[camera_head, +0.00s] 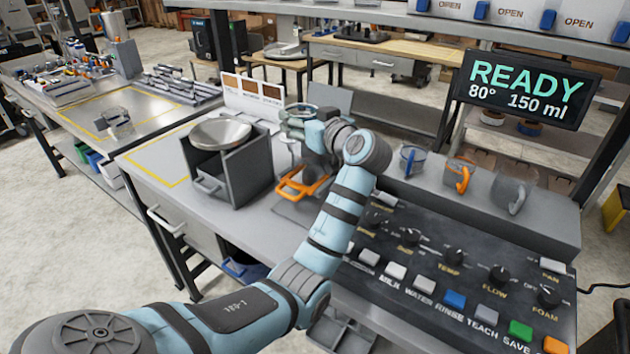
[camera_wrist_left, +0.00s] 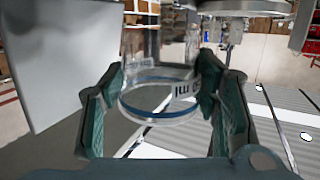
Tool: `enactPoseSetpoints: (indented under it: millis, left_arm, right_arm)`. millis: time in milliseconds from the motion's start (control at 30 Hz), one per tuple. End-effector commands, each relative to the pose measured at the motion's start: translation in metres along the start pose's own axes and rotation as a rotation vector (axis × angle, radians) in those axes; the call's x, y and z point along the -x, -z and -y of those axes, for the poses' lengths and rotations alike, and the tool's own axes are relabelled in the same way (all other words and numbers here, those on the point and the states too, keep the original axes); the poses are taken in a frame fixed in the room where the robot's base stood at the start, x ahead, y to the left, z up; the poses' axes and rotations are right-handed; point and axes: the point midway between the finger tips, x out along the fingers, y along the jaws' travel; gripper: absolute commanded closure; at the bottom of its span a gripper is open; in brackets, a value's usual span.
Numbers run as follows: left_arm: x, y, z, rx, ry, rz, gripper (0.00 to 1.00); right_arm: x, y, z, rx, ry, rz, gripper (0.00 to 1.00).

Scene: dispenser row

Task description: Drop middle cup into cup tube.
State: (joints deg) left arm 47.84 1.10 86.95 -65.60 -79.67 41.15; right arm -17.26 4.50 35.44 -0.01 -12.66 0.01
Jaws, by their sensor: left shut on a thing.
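My left gripper (camera_head: 300,132) is at the back of the grey worktop, right of a grey box. In the left wrist view, its two green-lined fingers (camera_wrist_left: 165,105) are shut on a clear cup (camera_wrist_left: 158,82) with a blue ring at its lower end and "ml" lettering. The cup stays between the fingers; its upper part runs out of the picture. I cannot single out the cup tube. My right gripper is not in view.
An open grey box with a round metal pan (camera_head: 220,133) stands left of the gripper. An orange-handled holder (camera_head: 303,183) sits below it. Cups with blue (camera_head: 412,160), orange (camera_head: 460,176) and grey (camera_head: 513,191) handles stand on the right ledge, behind the button panel (camera_head: 450,265).

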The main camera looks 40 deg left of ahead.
Motion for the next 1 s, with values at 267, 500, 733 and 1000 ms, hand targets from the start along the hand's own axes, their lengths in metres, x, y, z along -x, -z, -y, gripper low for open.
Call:
enactPoseSetpoints:
  millis: [267,500,733,1000]
  left_arm:
    - [0.000,0.002,0.001,0.001,0.001,-0.001,0.21]
    - [-0.001,0.002,0.001,0.001,0.002,-0.001,0.21]
    - [0.023,0.002,0.000,0.003,-0.001,0.000,0.21]
    - [0.073,0.002,0.000,0.001,0.000,0.001,0.21]
  right_arm:
    - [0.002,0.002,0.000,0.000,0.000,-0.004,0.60]
    - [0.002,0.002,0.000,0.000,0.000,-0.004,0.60]
    - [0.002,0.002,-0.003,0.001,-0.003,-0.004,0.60]
    - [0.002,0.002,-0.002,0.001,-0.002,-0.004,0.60]
